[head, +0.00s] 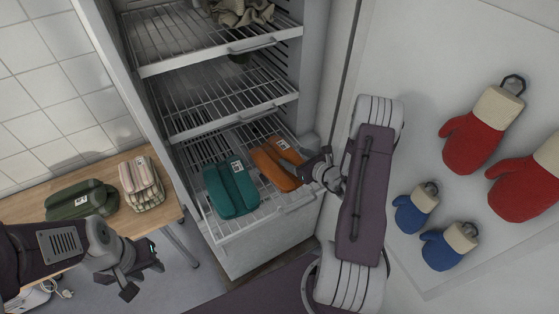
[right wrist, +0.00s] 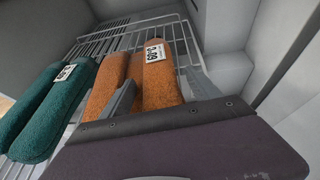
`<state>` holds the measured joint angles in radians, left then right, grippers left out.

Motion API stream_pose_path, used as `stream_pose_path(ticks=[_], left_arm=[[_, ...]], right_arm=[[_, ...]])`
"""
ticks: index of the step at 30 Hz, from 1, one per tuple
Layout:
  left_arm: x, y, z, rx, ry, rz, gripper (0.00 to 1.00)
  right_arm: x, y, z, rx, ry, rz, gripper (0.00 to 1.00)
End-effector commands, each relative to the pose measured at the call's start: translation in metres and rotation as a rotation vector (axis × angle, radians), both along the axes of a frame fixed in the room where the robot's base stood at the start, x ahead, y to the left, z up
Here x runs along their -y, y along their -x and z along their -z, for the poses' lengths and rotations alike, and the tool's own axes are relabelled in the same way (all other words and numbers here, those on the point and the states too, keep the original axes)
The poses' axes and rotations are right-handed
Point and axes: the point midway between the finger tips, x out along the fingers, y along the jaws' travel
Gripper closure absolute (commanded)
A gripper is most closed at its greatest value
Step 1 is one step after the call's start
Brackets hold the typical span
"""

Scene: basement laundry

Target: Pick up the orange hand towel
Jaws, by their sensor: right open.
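The orange hand towel (head: 270,166) lies folded, with a white tag, on the lowest wire shelf (head: 264,220). My right gripper (head: 298,167) is open at the towel's right side. In the right wrist view one finger lies over the middle of the orange towel (right wrist: 158,82), near the groove between its two rolls. The other finger is to the right of the towel; I cannot tell whether either touches it. The near end of the towel is hidden behind the gripper. My left gripper (head: 142,272) is open and empty, low at the left.
A teal towel (head: 231,188) lies just left of the orange one. Wire shelves (head: 215,44) are above. A wooden table (head: 160,216) at left holds a green bundle (head: 82,200) and a checked bundle (head: 141,184). Red mitts (head: 482,130) and blue mitts (head: 450,246) are at right.

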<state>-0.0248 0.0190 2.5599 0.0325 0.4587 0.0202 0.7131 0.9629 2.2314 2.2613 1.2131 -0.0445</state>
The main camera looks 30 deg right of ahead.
Motion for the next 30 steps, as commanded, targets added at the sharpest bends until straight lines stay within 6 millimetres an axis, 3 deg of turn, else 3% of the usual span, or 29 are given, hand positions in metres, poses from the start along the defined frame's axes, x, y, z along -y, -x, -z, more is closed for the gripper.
stream_pose_path(ticks=[3, 11, 21, 30], left_arm=[[0.0, 0.0, 0.001, 0.0, 0.0, 0.0, 0.64], [0.0, 0.0, 0.001, 0.0, 0.0, 0.0, 0.64], [0.0, 0.0, 0.001, 0.0, 0.0, 0.0, 0.64], [0.0, 0.0, 0.002, 0.0, 0.0, 0.0, 0.64]], right_arm=[[0.0, 0.001, 0.001, -0.002, 0.001, 0.001, 0.29], [0.0, 0.001, 0.001, -0.002, 0.0, 0.001, 1.0], [0.001, 0.0, -0.008, 0.0, 0.0, 0.001, 1.0], [0.001, 0.0, -0.072, 0.005, 0.005, 0.0, 1.0]])
